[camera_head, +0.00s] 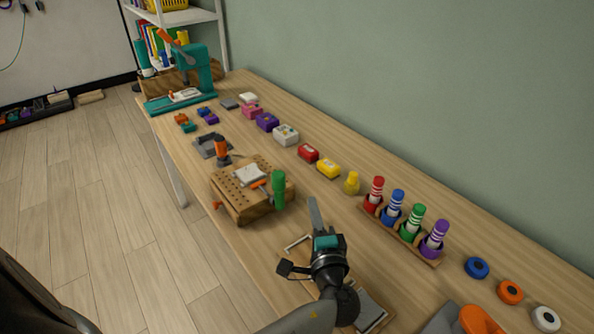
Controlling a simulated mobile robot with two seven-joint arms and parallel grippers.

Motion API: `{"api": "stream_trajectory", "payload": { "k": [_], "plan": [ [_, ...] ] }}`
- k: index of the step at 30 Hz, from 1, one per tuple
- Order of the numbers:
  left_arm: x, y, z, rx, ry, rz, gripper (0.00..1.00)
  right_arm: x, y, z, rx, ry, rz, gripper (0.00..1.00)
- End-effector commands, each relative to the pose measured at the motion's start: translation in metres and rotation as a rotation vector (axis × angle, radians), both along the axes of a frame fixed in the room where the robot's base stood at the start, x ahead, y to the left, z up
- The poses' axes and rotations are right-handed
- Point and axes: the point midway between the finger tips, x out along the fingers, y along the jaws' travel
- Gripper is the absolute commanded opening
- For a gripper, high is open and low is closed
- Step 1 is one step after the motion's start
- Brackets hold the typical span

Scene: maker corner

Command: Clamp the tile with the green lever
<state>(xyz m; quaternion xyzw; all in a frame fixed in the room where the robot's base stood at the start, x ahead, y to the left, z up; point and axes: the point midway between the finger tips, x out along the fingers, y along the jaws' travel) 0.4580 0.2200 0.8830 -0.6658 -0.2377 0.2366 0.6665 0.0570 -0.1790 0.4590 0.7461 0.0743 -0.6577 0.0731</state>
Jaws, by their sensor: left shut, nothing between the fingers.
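The green lever (278,188) stands upright at the right side of a wooden block with holes (244,205). A pale grey tile (250,175) lies on top of the block. A small orange part (260,184) lies between the lever and the tile; I cannot tell whether it touches the tile. My left gripper (314,208) is shut and empty. Its fingers point away from me, to the right of the green lever and apart from it. My right gripper is not in view.
An orange-handled tool (221,150) stands just behind the block. A rack of coloured markers (408,229) stands to the right, with a yellow piece (351,183) nearby. A teal press (190,77) is at the far end. A tray (369,309) lies under my left arm.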

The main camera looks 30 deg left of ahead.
Motion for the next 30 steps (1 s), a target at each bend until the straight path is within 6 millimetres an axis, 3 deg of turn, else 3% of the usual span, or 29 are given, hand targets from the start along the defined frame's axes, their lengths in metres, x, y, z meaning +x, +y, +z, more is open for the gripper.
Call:
{"api": "stream_trajectory", "payload": {
  "k": [9, 16, 30],
  "plan": [
    [0.000, -0.004, 0.002, -0.006, -0.006, 0.001, 0.00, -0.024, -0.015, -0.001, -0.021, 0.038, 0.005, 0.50],
    [0.008, 0.003, 0.003, -0.004, -0.007, 0.002, 0.00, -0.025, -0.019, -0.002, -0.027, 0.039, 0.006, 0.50],
    [0.076, 0.059, 0.002, -0.004, -0.007, 0.002, 0.00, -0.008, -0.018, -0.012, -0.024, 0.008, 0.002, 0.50]
  ]
}}
